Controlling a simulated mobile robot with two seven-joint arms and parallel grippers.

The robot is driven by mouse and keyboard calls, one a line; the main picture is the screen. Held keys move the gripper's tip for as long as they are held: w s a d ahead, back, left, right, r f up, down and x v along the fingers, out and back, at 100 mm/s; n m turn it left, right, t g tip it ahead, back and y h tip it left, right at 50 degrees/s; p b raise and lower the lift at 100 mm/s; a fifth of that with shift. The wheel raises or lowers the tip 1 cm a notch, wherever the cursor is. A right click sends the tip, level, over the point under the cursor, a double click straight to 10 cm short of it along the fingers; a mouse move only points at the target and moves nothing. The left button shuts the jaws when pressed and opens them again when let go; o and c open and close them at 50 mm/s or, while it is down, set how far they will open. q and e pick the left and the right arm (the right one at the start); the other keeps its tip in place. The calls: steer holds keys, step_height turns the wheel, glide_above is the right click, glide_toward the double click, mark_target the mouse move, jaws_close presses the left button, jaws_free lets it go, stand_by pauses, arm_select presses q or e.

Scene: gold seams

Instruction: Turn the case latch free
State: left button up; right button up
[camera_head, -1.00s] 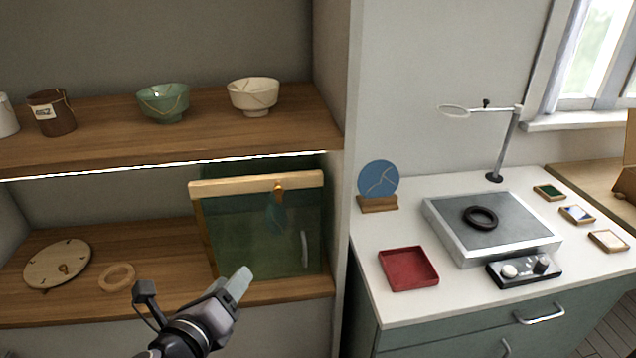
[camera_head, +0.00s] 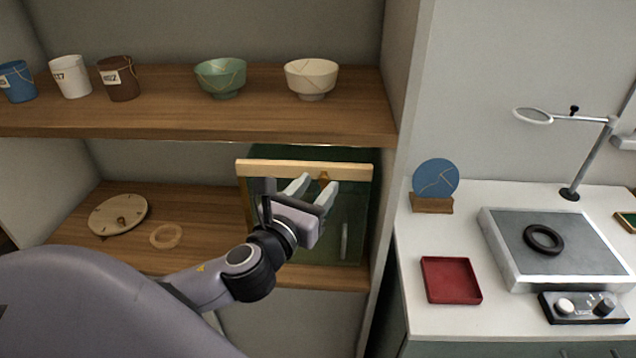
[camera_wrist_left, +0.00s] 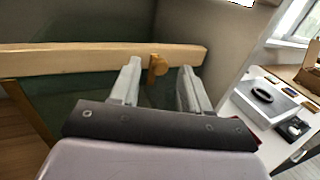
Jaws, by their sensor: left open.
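The case (camera_head: 308,167) stands on the lower shelf, with a pale wooden top rail, a dark green glass front and a vertical handle (camera_head: 345,240). The brass latch (camera_head: 323,180) sits on the rail. It also shows in the left wrist view (camera_wrist_left: 158,66), between and beyond the two fingertips. My left gripper (camera_head: 318,187) is open in front of the rail, its pale fingers pointing at the latch. In the left wrist view the gripper (camera_wrist_left: 160,80) has one finger on each side of the latch; I cannot tell whether they touch it. My right gripper is not in view.
The upper shelf (camera_head: 200,119) above the case holds bowls and several cups. A round clock-like disc (camera_head: 118,214) and a wooden ring (camera_head: 166,236) lie left of the case. The cabinet's side wall is close on the right; beyond it is a worktop with a red tray (camera_head: 450,280).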

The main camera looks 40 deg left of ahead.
arm_select(q)
steer(key=shift+w+a, duration=0.1)
steer(key=shift+w, duration=0.5)
jaws_close()
